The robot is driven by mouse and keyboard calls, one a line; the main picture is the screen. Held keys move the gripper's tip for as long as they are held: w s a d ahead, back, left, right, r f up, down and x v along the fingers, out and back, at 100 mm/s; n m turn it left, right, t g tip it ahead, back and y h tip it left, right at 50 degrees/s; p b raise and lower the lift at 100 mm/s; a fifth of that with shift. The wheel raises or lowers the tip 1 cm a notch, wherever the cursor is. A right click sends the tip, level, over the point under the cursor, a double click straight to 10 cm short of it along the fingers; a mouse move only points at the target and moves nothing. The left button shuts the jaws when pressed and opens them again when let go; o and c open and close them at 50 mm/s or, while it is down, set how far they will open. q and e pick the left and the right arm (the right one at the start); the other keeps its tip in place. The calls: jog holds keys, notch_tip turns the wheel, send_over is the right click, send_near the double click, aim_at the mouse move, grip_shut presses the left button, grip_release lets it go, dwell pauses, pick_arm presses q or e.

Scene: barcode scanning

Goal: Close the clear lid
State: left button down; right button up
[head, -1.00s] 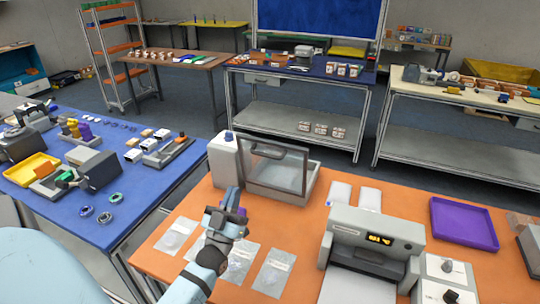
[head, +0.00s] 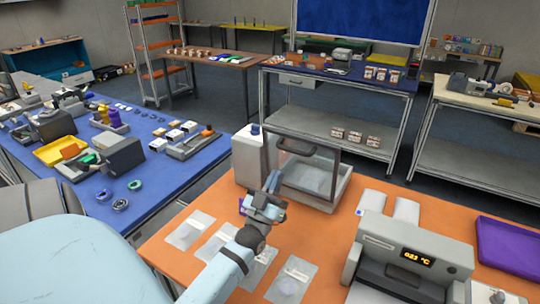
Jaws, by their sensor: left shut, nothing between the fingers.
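The clear lid (head: 312,171) is a see-through panel in a dark frame with a dark handle (head: 296,146) near its top. It stands raised, steeply upright, on a low white-grey tray-like base (head: 335,203) beside a white housing (head: 247,157). My left gripper (head: 272,182) is shut and empty, its fingers pointing up just in front of the lid's lower left. I cannot tell whether it touches the lid. Part of the base is hidden behind the lid and gripper. My right gripper is not in view.
Several clear bags (head: 190,230) lie flat on the orange table (head: 165,247). A grey device with a lit display (head: 413,257) and a purple tray (head: 510,246) stand to the right. A blue table (head: 165,178) with parts is at the left.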

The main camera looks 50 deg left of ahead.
pick_arm(q)
jog(key=w+a+r+p, duration=0.1)
jog(key=w+a+r, duration=0.1)
jog(key=w, duration=0.4)
jog(key=shift+w, duration=0.2)
